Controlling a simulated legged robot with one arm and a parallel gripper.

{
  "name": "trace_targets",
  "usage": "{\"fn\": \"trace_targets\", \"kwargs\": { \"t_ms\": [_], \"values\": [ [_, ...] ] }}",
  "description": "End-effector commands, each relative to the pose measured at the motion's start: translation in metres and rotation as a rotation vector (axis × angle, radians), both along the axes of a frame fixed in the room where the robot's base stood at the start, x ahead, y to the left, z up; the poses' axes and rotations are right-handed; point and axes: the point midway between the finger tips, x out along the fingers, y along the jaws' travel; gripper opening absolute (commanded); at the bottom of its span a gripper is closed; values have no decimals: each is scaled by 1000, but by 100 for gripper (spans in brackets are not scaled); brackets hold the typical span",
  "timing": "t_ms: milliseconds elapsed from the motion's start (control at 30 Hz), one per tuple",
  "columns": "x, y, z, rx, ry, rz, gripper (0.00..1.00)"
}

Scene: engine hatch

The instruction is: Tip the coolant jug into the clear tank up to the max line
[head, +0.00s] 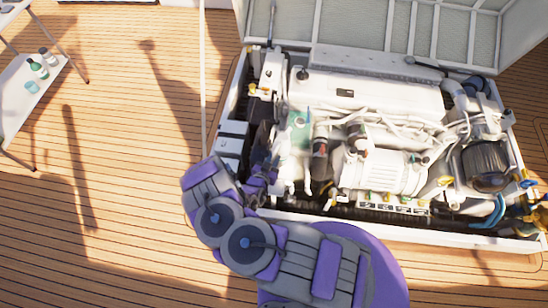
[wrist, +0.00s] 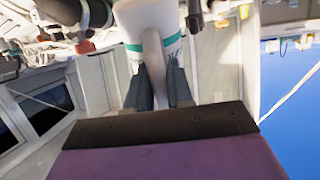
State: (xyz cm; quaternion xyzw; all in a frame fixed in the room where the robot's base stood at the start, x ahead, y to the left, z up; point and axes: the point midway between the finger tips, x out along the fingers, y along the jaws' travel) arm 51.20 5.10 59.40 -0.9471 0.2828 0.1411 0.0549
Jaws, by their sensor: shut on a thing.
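My gripper (wrist: 158,72) is shut on the pale handle of the white coolant jug (wrist: 165,14), which has teal bands, in the wrist view. The jug's upper part is cut off by the frame edge. In the head view my gripper (head: 264,174) is at the left front of the engine bay, and a white body beside it (head: 289,173) seems to be the jug. A pale green, see-through shape (head: 300,130) just behind it seems to be the clear tank. The max line, the liquid level and the jug's mouth cannot be made out.
The white engine (head: 375,100) with hoses and pipes fills the open bay right of my gripper. The raised hatch lid (head: 400,28) stands behind. A side table (head: 32,85) with bottles is at the far left. The wooden deck (head: 120,150) between is clear.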

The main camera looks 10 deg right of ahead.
Motion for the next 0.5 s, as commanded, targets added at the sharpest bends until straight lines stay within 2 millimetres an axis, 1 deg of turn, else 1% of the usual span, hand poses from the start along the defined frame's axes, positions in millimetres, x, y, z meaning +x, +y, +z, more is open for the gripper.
{"fn": "trace_targets", "kwargs": {
  "t_ms": [500],
  "values": [
    [16,-15,13,137,159,-7,0]
  ]
}}
